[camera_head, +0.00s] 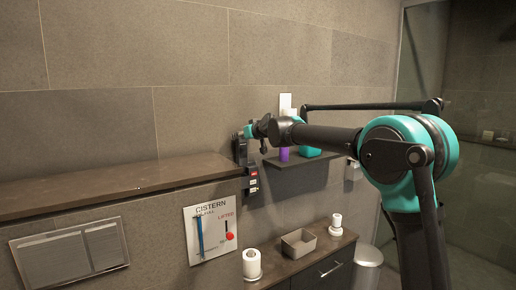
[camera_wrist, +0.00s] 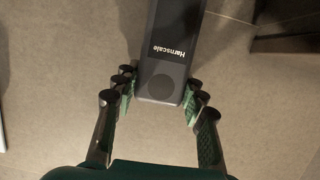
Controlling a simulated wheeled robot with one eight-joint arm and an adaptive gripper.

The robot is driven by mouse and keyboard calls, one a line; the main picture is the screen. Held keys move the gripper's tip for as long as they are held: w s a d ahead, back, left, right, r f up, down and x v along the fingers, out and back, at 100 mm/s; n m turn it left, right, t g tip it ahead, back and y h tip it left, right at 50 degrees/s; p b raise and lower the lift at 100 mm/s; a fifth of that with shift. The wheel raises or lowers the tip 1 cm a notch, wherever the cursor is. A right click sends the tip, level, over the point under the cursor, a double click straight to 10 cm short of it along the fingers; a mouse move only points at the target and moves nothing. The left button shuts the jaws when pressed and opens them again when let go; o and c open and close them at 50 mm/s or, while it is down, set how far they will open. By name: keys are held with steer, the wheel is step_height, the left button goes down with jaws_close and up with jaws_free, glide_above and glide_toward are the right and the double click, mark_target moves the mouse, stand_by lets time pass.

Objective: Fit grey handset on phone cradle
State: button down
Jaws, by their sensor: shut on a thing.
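The grey handset (camera_wrist: 172,50), dark and marked "Harnscale", lies between the fingers of my gripper (camera_wrist: 160,90) in the wrist view. Its lower end shows between the fingertips and its other end runs out of the top of the picture. My gripper is shut on the handset. In the head view my gripper (camera_head: 248,132) is at the wall, and the handset (camera_head: 240,150) shows as a dark upright strip there. A dark piece with red and white marks (camera_head: 252,180) sits just below it and looks like the phone cradle. I cannot tell whether they touch.
A wall shelf (camera_head: 290,168) with a purple and a teal bottle is close on the right. A long brown ledge (camera_head: 110,190) ends at the left.

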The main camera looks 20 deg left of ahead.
mark_target(242, 158)
steer(key=shift+s+a+f, duration=0.1)
steer(key=shift+a+f, duration=0.05)
steer(key=shift+f, duration=1.5)
steer(key=shift+w+a+f, duration=0.1)
steer(key=shift+a+f, duration=0.05)
steer(key=shift+f, duration=1.5)
steer(key=shift+s+a+f, duration=0.1)
steer(key=shift+a+f, duration=0.05)
steer(key=shift+f, duration=1.5)
steer(key=c, duration=0.8)
jaws_free()
steer(key=v, duration=1.2)
steer(key=shift+d, duration=0.1)
